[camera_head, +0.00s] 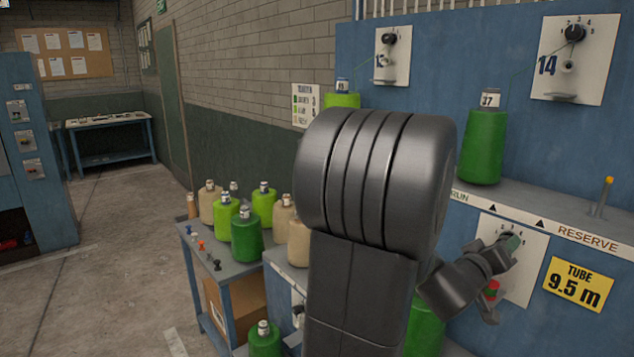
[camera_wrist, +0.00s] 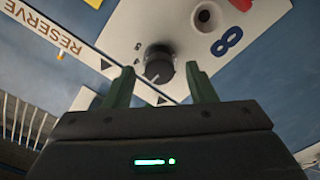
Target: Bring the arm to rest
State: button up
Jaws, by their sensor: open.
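My arm rises through the middle of the head view and hides part of the bench and the blue machine. My gripper (camera_head: 508,246) is at the lower right of that view, in front of a white dial plate on the machine's lower front. In the wrist view my gripper (camera_wrist: 160,92) shows two green fingers spread apart with nothing between them. A dark round knob (camera_wrist: 158,62) on a white plate (camera_wrist: 190,30) appears beyond and between the fingertips. I cannot tell whether the fingers touch the knob.
A shelf edge marked RESERVE (camera_head: 588,240) runs above the gripper, carrying a green cone (camera_head: 485,147) and an orange-tipped peg (camera_head: 604,196). A yellow TUBE sign (camera_head: 573,284) is to the right. A side table (camera_head: 232,268) holds several cones. Open floor (camera_head: 110,250) lies at left.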

jog(key=v, duration=1.2)
jog(key=x, duration=1.4)
jog(key=shift+p, duration=0.35)
jog(key=shift+w+d+f+m+b, duration=0.1)
jog(key=shift+f+m+b, duration=0.15)
jog(key=shift+m+b, duration=1.25)
jog(key=m+b, duration=0.4)
jog(key=shift+m, duration=0.3)
jog(key=shift+s+a+r+m+b, duration=0.2)
jog(key=shift+s+a+m+b, duration=0.05)
jog(key=shift+m+b, duration=0.05)
jog(key=shift+v, duration=2.45)
jog(key=shift+a+r+p, duration=0.1)
jog(key=shift+p, duration=0.25)
